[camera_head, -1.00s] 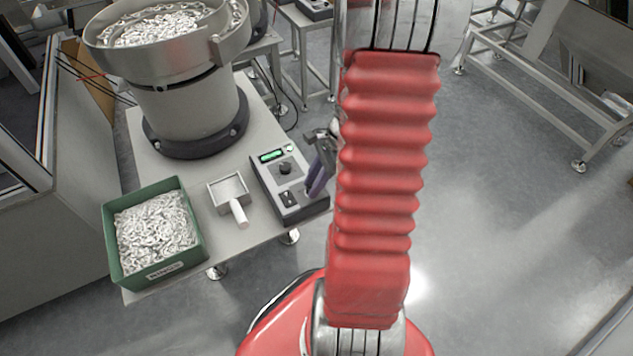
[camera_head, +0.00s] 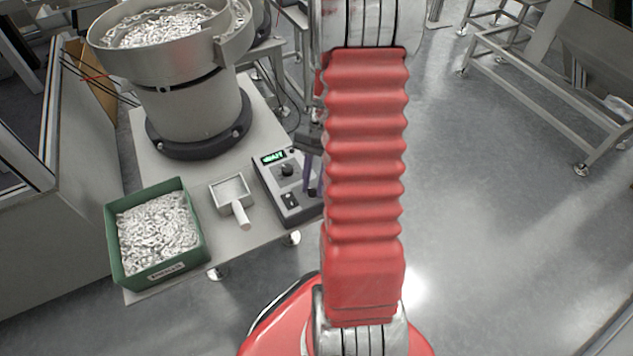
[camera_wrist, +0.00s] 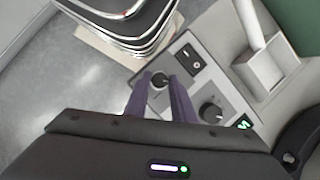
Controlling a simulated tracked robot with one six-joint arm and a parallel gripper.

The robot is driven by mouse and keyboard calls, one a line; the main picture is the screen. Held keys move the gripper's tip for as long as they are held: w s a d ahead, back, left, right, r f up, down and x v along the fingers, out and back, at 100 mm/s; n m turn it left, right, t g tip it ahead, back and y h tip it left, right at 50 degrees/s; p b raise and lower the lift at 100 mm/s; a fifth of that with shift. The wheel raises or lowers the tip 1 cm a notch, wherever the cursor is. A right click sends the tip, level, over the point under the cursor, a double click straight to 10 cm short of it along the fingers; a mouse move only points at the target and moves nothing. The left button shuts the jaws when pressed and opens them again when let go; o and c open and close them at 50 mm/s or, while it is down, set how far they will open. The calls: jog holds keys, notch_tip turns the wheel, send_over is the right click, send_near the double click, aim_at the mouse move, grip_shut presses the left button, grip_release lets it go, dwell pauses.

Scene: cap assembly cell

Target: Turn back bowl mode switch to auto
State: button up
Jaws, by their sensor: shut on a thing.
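The control box (camera_head: 270,172) of the bowl feeder stands on the table, with a lit green display (camera_head: 273,157), a large dark knob (camera_head: 287,170) and a rocker switch (camera_head: 291,200). In the wrist view the box's face (camera_wrist: 222,82) shows a small round mode switch (camera_wrist: 160,80), the large knob (camera_wrist: 211,111) and the rocker (camera_wrist: 190,57). My gripper (camera_wrist: 160,82) has its purple fingers shut on the small round switch, one on each side. In the head view the fingers (camera_head: 314,178) reach the box's right side, partly hidden by my arm. The switch's pointer direction cannot be read.
The vibratory bowl (camera_head: 190,90) full of pale rings stands behind the box. A green bin (camera_head: 200,220) of rings and a small scoop (camera_head: 241,214) sit to its left on the table.

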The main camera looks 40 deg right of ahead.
jog(key=shift+s+a+f+n+g, duration=0.15)
jog(key=shift+s+n+g, duration=0.15)
jog(key=shift+n, duration=0.3)
jog(key=o, duration=1.1)
jog(key=shift+w, duration=0.1)
jog(key=shift+c, duration=0.2)
jog(key=shift+w, duration=0.1)
jog(key=shift+w+d+r, duration=0.15)
jog(key=shift+d+r, duration=0.15)
jog(key=shift+r, duration=0.35)
jog(key=v, duration=1.2)
jog(key=shift+r, duration=0.3)
